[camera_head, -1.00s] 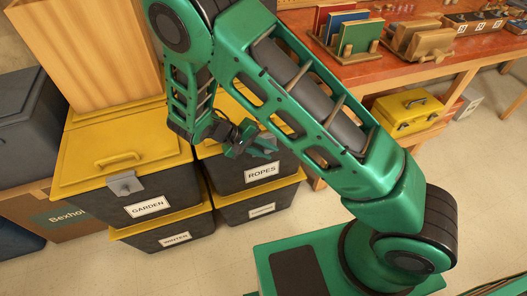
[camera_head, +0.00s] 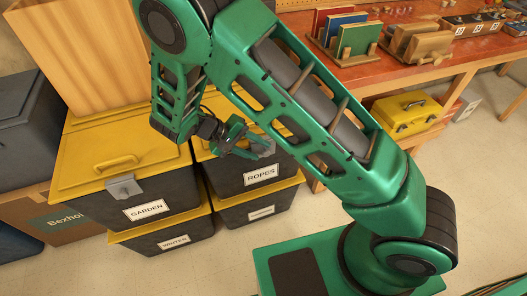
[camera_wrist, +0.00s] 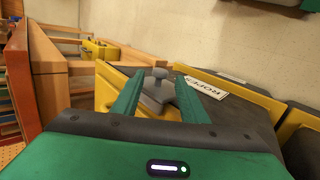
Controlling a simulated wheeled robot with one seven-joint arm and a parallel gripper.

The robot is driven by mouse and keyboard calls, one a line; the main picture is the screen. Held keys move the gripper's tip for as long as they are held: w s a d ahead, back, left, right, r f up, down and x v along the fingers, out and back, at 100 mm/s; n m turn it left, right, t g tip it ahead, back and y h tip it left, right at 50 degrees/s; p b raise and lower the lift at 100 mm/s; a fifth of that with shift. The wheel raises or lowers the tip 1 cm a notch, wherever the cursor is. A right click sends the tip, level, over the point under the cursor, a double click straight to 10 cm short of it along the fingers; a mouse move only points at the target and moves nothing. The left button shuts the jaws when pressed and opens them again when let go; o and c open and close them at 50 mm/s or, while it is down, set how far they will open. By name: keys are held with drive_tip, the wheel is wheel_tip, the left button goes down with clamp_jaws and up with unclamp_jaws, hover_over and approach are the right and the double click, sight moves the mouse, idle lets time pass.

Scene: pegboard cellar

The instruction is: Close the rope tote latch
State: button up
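The rope tote (camera_head: 233,178) is a dark box with a yellow lid and a white ROPES label (camera_head: 261,174), stacked on another tote. Its grey latch (camera_head: 266,149) is at the front edge of the lid, above the label. In the wrist view the latch (camera_wrist: 157,92) is a grey plate with a rounded knob, between and just beyond my fingers. My gripper (camera_head: 253,144) is open at the latch, its two green fingers apart on either side of the knob in the wrist view (camera_wrist: 159,76). I cannot tell whether a finger touches it. My arm hides much of the lid.
The garden tote (camera_head: 90,190) stands left of the rope tote, its grey latch (camera_head: 124,187) on its front. A tall wooden box (camera_head: 85,60) sits on it. A red-topped workbench (camera_head: 360,72) is to the right, with a yellow toolbox (camera_head: 408,112) on its lower shelf.

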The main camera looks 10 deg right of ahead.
drive_tip(key=v, duration=0.6)
drive_tip(key=shift+a+r, duration=0.1)
drive_tip(key=shift+a, duration=0.05)
drive_tip(key=shift+w, duration=0.1)
drive_tip(key=s+d+r+m+g+y, duration=0.1)
drive_tip(key=s+d+r+m+y, duration=0.1)
drive_tip(key=d+r, duration=0.7)
drive_tip(key=s+d+r+m+g+y, duration=0.25)
drive_tip(key=d+r, duration=0.25)
drive_tip(key=d, duration=0.8)
drive_tip(key=s+d+r+m+t+y, duration=0.1)
drive_tip(key=s+d, duration=0.4)
drive_tip(key=s, duration=0.6)
drive_tip(key=s+d+r+m+t+y, duration=0.2)
drive_tip(key=s+d, duration=0.4)
drive_tip(key=s, duration=0.4)
wheel_tip(320, 180, up, 2)
drive_tip(key=shift+s+r+m+y, duration=0.25)
drive_tip(key=shift+s+m+y, duration=0.1)
drive_tip(key=shift+y, duration=0.5)
